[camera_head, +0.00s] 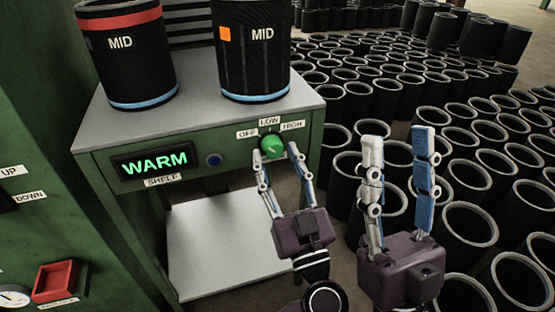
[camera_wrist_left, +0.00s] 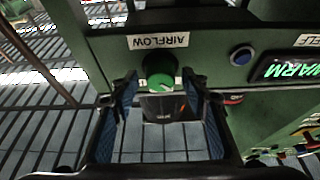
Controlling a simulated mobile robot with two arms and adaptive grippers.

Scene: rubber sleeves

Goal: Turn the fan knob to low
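The fan knob is a round green knob (camera_head: 273,147) on the green cabinet front, below the labels OFF, LOW (camera_head: 269,121) and HIGH. In the left wrist view the green knob (camera_wrist_left: 160,70) sits beside an upside-down AIRFLOW label (camera_wrist_left: 158,41). A pale mark shows low on its face there; I cannot tell which setting it points to. My left gripper (camera_head: 276,156) is open, with one fingertip on each side of the knob. The left wrist view shows gaps between the fingers and knob. My right gripper (camera_head: 397,138) is open and empty, right of the cabinet.
A blue button (camera_head: 214,160) and a lit WARM display (camera_head: 152,162) are left of the knob. Two black MID sleeves (camera_head: 124,60) (camera_head: 252,55) stand on the cabinet top (camera_head: 190,115). Several black sleeves (camera_head: 470,222) crowd the floor at right. A pale shelf (camera_head: 215,245) lies below.

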